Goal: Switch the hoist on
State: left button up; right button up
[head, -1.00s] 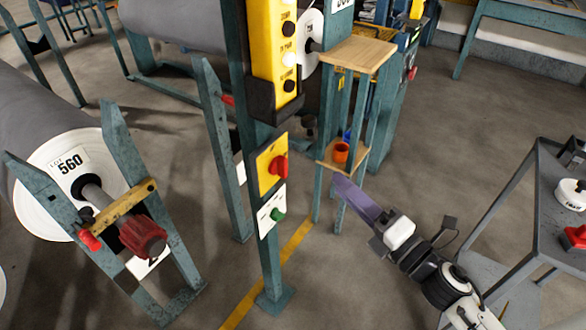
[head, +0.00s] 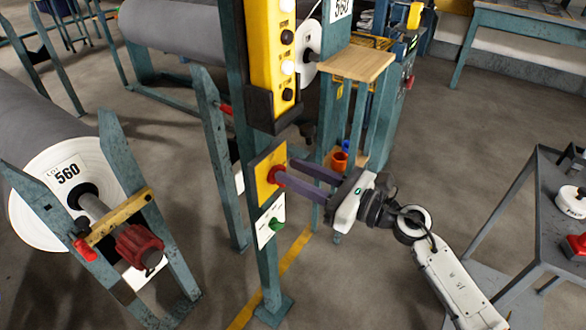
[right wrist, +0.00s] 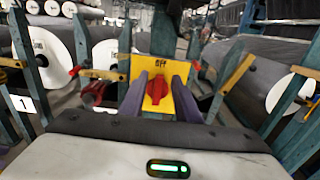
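The red rotary knob (head: 274,175) sits on a yellow plate (head: 262,165) on the teal post. In the right wrist view the red knob (right wrist: 156,90) stands about upright below a label reading OFF. My right gripper (head: 286,172) is at the plate with its two purple fingers apart. In the right wrist view the fingers of my right gripper (right wrist: 159,94) lie on either side of the knob; I cannot tell if they touch it. A yellow push-button box (head: 272,60) hangs above on the same post. My left gripper is not in view.
A green knob (head: 277,224) on a white plate is just below the yellow plate. A wooden-topped stand (head: 355,62) with an orange cup (head: 339,162) is close behind my right gripper. A grey roll (head: 30,130) is at left, a grey cart (head: 548,190) at right.

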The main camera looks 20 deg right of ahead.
jog(key=shift+w+a, duration=0.35)
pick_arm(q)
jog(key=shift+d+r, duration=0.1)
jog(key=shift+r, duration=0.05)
pick_arm(e)
jog(key=shift+c, duration=0.5)
grip_shut()
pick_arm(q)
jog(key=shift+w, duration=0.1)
